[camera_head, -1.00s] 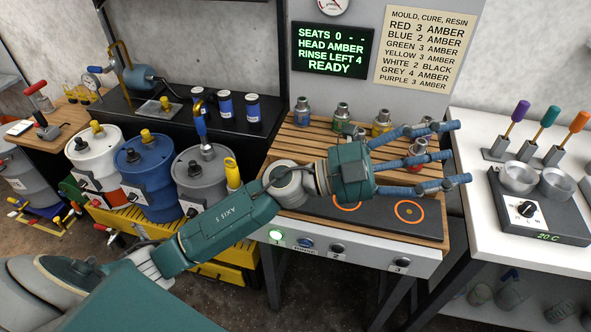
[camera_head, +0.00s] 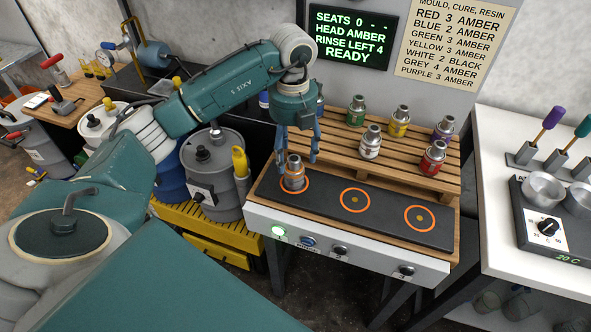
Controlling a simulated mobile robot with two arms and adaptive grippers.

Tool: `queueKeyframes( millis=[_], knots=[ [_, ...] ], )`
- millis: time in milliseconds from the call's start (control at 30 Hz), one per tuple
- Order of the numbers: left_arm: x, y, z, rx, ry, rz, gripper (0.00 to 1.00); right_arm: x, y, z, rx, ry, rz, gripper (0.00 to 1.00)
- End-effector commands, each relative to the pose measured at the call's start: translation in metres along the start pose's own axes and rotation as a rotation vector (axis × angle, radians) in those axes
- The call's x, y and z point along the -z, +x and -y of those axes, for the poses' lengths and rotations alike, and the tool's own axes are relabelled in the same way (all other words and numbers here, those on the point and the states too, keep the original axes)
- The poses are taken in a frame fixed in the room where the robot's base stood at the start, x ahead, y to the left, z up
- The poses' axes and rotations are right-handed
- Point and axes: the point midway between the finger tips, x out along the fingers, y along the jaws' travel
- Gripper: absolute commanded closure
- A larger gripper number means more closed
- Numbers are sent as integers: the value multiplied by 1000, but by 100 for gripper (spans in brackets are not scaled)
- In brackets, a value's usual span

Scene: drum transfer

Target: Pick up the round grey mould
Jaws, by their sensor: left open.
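A round grey metal mould (camera_head: 294,178) stands upright on the left orange-ringed seat of the dark plate (camera_head: 325,203). My left gripper (camera_head: 298,158) points down just above and around the top of this mould. Its blue fingers are spread, and whether any finger touches the mould cannot be told. A silver mould with a pale label (camera_head: 371,145) stands on the wooden slatted rack (camera_head: 340,140), to the right of the gripper. My right gripper is not in view.
Green (camera_head: 356,112), yellow (camera_head: 399,124), purple (camera_head: 443,130) and red (camera_head: 433,160) moulds stand on the rack. The middle seat (camera_head: 355,200) and right seat (camera_head: 420,218) are empty. Drums stand to the left, with a grey drum (camera_head: 212,175) nearest.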

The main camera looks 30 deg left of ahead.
Motion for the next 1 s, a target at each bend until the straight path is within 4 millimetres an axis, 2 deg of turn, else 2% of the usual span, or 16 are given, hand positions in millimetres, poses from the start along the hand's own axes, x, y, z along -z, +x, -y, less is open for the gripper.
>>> queueKeyframes(
  millis=[100,267,367,467,600,900,967,1000],
  knots=[
    [0,16,0,0,0,-3,37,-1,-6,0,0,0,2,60],
    [0,28,1,2,2,-1,37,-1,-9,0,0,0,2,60],
    [0,37,2,1,3,-5,37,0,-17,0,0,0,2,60],
    [-2,52,2,2,2,-6,37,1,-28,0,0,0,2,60],
    [-2,72,2,3,3,-4,37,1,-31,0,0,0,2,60],
    [-3,79,3,4,3,0,37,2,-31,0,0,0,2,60],
    [-3,79,3,4,3,0,47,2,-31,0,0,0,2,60],
    [-3,79,3,4,3,0,55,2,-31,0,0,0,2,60]
  ],
)
